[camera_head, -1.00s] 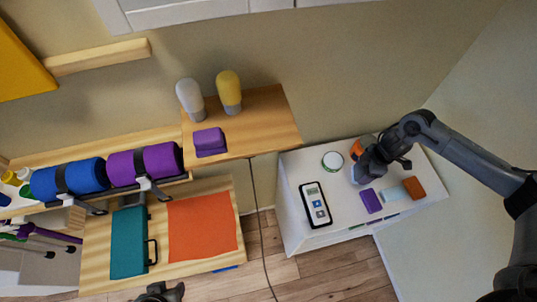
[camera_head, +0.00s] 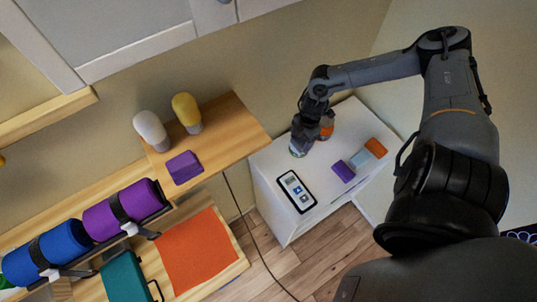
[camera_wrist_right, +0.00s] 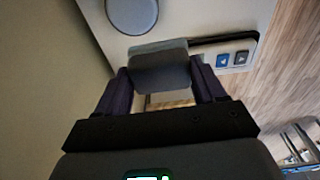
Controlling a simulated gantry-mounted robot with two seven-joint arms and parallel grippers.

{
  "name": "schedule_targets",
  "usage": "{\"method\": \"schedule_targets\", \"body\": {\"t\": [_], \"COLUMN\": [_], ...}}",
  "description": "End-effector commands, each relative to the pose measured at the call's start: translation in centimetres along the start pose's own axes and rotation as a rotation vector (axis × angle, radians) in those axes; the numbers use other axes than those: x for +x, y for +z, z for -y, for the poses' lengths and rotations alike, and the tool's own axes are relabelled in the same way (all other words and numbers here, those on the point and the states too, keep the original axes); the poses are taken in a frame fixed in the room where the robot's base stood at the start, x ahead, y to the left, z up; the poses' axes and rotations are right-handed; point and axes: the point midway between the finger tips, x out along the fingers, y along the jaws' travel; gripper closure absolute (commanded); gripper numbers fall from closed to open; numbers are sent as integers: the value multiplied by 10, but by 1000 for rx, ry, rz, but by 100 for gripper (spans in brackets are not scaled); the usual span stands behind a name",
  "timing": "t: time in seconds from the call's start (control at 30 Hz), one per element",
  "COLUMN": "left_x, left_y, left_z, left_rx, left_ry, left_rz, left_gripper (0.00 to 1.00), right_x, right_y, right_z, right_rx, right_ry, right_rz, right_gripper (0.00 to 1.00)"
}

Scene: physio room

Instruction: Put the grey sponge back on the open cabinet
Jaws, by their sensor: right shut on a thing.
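My right gripper (camera_head: 302,138) is over the back left part of a low white cabinet (camera_head: 276,208). In the right wrist view it is shut on the grey sponge (camera_wrist_right: 160,68), a rounded grey block held between the two fingers (camera_wrist_right: 160,88). The sponge appears raised above the white top. In the head view the hand hides most or all of the sponge. A white wall cabinet (camera_head: 140,50) with a grey panel is at the top. I cannot tell which one is the open cabinet. My left gripper is not in view.
The white top holds a device with buttons (camera_head: 296,191), a purple block (camera_head: 343,171), a light blue block (camera_head: 360,159), an orange block (camera_head: 376,148), an orange thing (camera_head: 326,131) and a round lid (camera_wrist_right: 131,12). A wooden shelf (camera_head: 235,135) is to the left.

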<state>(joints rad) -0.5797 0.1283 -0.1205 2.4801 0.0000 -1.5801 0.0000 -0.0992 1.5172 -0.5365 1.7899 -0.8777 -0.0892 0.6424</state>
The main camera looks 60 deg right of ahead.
Motion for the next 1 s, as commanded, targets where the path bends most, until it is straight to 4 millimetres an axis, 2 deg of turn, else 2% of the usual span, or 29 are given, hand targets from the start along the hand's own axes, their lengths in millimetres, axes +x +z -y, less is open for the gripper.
{"method": "schedule_targets", "body": {"t": [0.17, 0.63, 0.8, 1.0], "left_x": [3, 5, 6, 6], "left_y": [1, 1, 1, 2], "left_z": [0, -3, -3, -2], "left_rx": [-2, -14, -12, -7], "left_ry": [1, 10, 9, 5], "left_rz": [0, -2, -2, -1], "left_gripper": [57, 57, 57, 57], "right_x": [13, 67, 78, 86], "right_y": [-8, -62, -71, -73], "right_z": [-6, -62, -73, -75], "right_rx": [4, 2, 2, 1], "right_ry": [3, -1, -1, -3], "right_rz": [-7, -6, -3, -1], "right_gripper": [59, 59, 59, 59]}}
